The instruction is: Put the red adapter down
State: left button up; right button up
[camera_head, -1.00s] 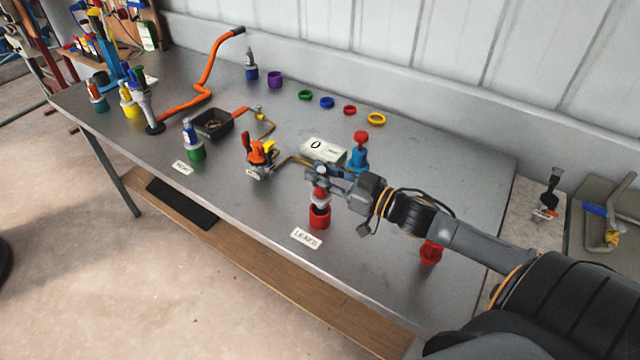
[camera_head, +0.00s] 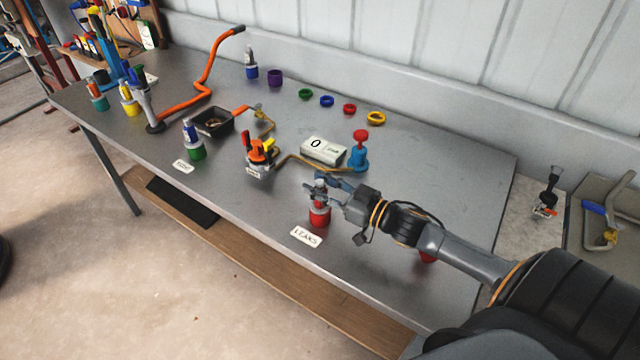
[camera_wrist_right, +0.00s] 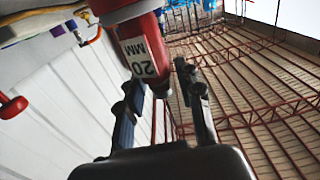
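The red adapter (camera_wrist_right: 140,27), with a white "20 MM" label, shows in the right wrist view, where the picture is turned over. In the head view it stands upright in the red holder (camera_head: 320,220) behind the "LEAKS" sign (camera_head: 306,236), partly hidden by my fingers. My right gripper (camera_head: 322,187) is around the adapter's upper part. In the right wrist view its fingers (camera_wrist_right: 164,92) are spread on either side of the adapter, with a gap on the right side. My left gripper is not in view.
A blue fitting with a red knob (camera_head: 359,155) and a display box reading 0 (camera_head: 323,151) stand behind my gripper. An orange-handled valve (camera_head: 259,157) stands to its left. Several coloured rings lie along the back. A red item is mostly hidden beneath my right arm.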

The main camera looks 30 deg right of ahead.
jog(key=shift+o, duration=0.3)
jog(key=shift+r, duration=0.1)
jog(key=shift+r, duration=0.25)
jog(key=b+v, duration=0.1)
jog(key=v, duration=1.1)
